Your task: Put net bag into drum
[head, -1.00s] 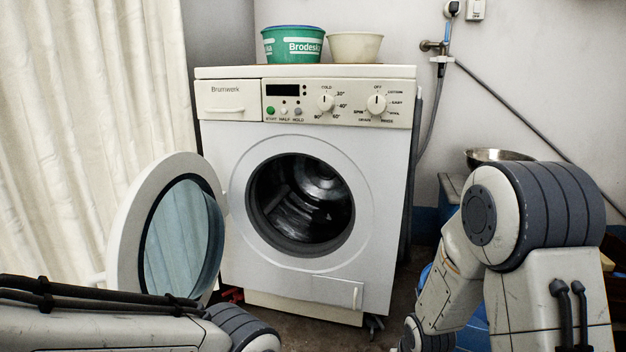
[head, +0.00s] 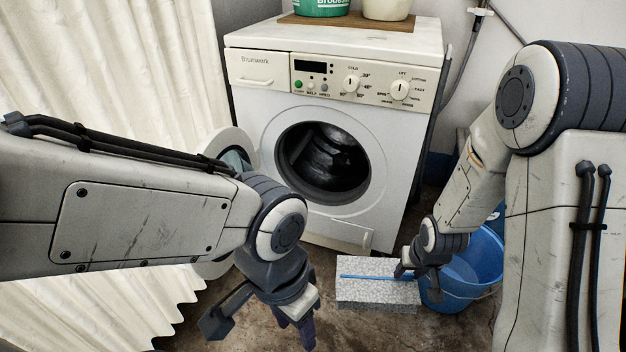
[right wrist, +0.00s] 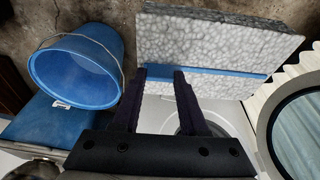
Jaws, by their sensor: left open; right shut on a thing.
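The net bag (head: 360,292) looks like a flat, boxy, mottled grey-white piece with a blue strip. It is in front of the washing machine, low in the head view, and shows large in the right wrist view (right wrist: 205,40). My right gripper (head: 404,270) is shut on it at the blue strip's right end; its fingers (right wrist: 163,74) reach that strip. I cannot tell whether the bag touches the floor. The drum (head: 325,160) is a dark round opening in the machine's front and appears empty. My left gripper (head: 258,325) is open and empty, left of the bag.
The round machine door (head: 228,140) stands open on the left, partly behind my left arm; its ring shows in the wrist view (right wrist: 272,115). A blue bucket (head: 475,268) stands right of the bag. A curtain (head: 120,60) hangs left. Tubs (head: 388,8) sit on the machine.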

